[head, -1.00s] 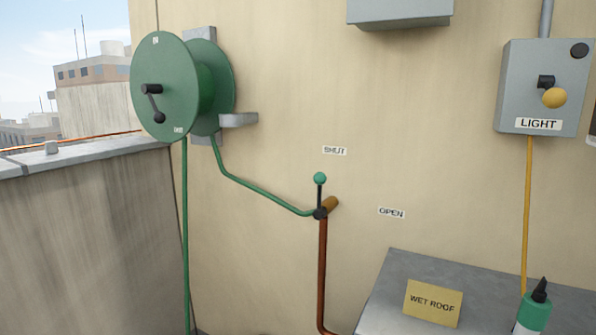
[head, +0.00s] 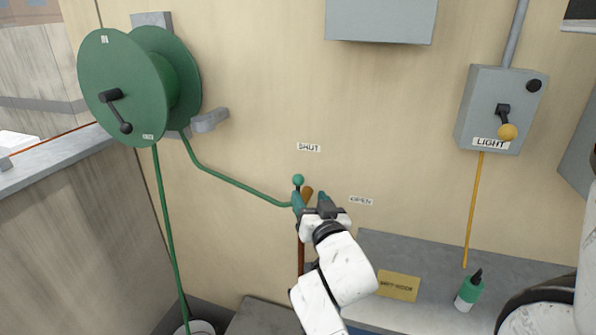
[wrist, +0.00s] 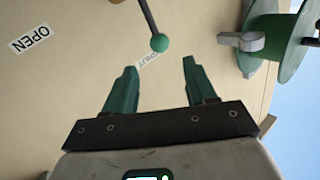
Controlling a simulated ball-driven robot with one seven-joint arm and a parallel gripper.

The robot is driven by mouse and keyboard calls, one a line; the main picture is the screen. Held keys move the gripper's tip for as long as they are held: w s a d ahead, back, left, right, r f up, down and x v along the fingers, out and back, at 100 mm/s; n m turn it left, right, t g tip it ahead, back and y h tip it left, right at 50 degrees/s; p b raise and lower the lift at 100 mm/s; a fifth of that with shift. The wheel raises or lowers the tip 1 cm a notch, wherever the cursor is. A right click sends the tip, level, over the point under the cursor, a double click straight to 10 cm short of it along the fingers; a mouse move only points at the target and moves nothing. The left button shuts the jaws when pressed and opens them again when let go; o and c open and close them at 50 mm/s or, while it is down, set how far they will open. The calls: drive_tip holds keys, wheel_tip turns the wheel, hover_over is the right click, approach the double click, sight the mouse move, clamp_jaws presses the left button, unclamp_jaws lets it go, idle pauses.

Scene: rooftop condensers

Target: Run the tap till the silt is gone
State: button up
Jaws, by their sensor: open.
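The tap lever is a dark rod with a green knob (head: 298,180) and stands upright, towards the SHUT label (head: 308,147). The OPEN label (head: 361,201) is to its lower right. My gripper (head: 312,200) is open in front of the tap and hides most of its body and pipe. In the wrist view the knob (wrist: 159,42) lies beyond and between the tips of my empty gripper (wrist: 159,72). A green hose (head: 237,184) joins the tap to the reel (head: 124,86); another length hangs down to a pale bucket (head: 195,328), cut off below. No water or silt shows.
A grey light box (head: 500,110) with a yellow-knobbed lever is at right. A grey ledge (head: 430,255) below holds a yellow sign (head: 398,286) and a green-and-white bottle (head: 468,291). A parapet (head: 60,230) bounds the left. Wall around the lever is clear.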

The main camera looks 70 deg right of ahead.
sight(300, 182)
drive_tip(key=p+x, duration=0.1)
drive_tip(key=x, duration=0.9)
drive_tip(key=shift+p, duration=0.3)
clamp_jaws()
